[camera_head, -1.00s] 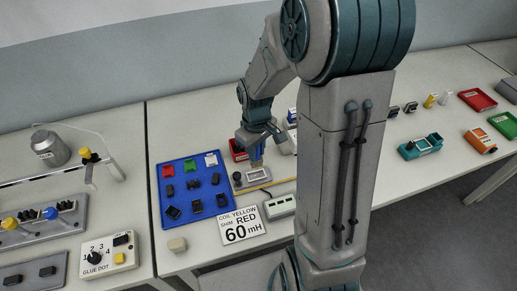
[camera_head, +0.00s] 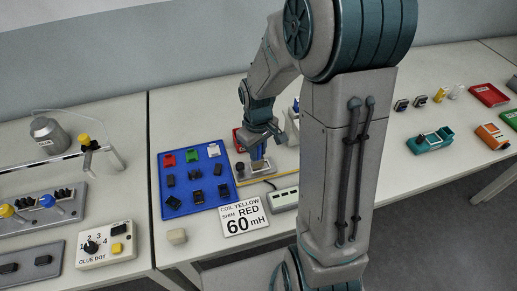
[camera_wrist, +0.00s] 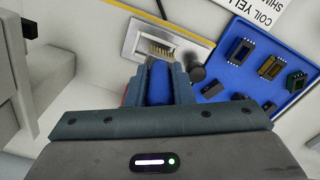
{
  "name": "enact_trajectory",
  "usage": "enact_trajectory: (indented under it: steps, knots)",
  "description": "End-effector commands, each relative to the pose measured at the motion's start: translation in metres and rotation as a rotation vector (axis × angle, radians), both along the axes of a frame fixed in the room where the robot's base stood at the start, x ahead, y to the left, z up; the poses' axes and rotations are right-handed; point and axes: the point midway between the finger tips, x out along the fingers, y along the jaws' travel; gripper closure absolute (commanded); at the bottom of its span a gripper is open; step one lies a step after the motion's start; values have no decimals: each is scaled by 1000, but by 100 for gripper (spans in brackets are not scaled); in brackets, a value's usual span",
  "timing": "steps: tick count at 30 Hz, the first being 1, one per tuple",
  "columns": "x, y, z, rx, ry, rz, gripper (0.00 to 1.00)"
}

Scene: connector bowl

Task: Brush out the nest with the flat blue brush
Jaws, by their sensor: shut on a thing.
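My gripper (camera_wrist: 160,82) is shut on the blue brush (camera_wrist: 157,88), which shows between the two fingers in the wrist view. In the head view my gripper (camera_head: 257,141) is over the grey fixture plate (camera_head: 281,171), with the blue of the brush (camera_head: 257,154) below it. In the wrist view the nest (camera_wrist: 157,46) is a rectangular recess in a light metal block, just beyond the brush. A row of fine light and dark marks shows in it. I cannot tell whether the brush tip touches the nest.
A round dark knob (camera_wrist: 197,74) stands beside the nest. A blue tray (camera_head: 180,205) of small parts lies left of the fixture. A sign (camera_head: 240,217) reading 60 mH and a pale grey box (camera_head: 284,200) are in front. A red bin is partly hidden behind my gripper.

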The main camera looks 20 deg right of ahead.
Motion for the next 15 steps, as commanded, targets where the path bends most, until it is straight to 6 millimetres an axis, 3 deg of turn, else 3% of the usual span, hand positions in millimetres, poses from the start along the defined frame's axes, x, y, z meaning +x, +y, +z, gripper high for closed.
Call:
enact_trajectory:
  steps: [15]
  knots:
    - [0,0,-6,0,0,0,100]
